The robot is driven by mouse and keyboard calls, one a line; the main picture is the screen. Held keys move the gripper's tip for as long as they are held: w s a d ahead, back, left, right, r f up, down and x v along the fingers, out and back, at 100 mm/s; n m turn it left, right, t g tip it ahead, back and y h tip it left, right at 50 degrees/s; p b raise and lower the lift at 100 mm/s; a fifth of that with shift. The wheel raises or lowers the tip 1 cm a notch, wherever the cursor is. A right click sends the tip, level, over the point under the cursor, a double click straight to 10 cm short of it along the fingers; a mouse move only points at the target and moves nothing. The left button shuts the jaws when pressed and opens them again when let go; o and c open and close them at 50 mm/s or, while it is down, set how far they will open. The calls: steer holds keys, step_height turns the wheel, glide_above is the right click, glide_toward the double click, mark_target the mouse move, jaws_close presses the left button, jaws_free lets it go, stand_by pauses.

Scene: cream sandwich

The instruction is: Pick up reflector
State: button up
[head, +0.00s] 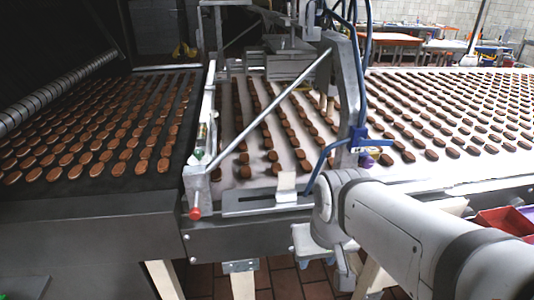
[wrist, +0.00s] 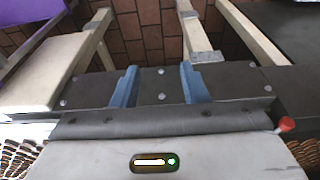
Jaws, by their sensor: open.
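A small cream-white upright piece (head: 286,185) stands on the flat metal bracket at the front edge of the conveyor in the head view. It may be the reflector, but I cannot tell for sure. I cannot make it out in the wrist view. My gripper (wrist: 160,85) shows two blue fingers spread apart with nothing between them, above the dark bolted side of the conveyor frame. In the head view my wrist hangs low in front of the conveyor, right of the cream-white piece, and the fingers are not clear there.
The flat metal bracket (head: 250,203) juts from the conveyor's front edge. A red knob (head: 194,213) sits at its left and also shows in the wrist view (wrist: 286,124). Red trays (head: 505,222) lie at the right.

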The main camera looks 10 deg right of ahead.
mark_target(287, 176)
steer(key=o, duration=0.6)
steer(key=w+r+p, duration=0.3)
steer(key=w+r, duration=0.1)
steer(key=w, duration=0.6)
steer(key=shift+a+t+p, duration=0.15)
steer(key=shift+t+p, duration=0.15)
steer(key=shift+o, duration=0.2)
steer(key=w+t+p, duration=0.1)
steer(key=w+p, duration=0.2)
steer(key=w, duration=1.1)
steer(key=shift+r, duration=0.4)
steer(key=shift+w+r+p+x, duration=0.1)
steer(key=shift+w+p+x, duration=0.2)
steer(key=shift+x, duration=1.05)
steer(key=shift+w+r+p+x, duration=0.15)
steer(key=shift+p+x, duration=0.3)
steer(key=shift+x, duration=0.9)
steer(key=shift+w+p+x, duration=0.25)
steer(key=shift+p+x, duration=0.1)
steer(key=shift+x, duration=1.05)
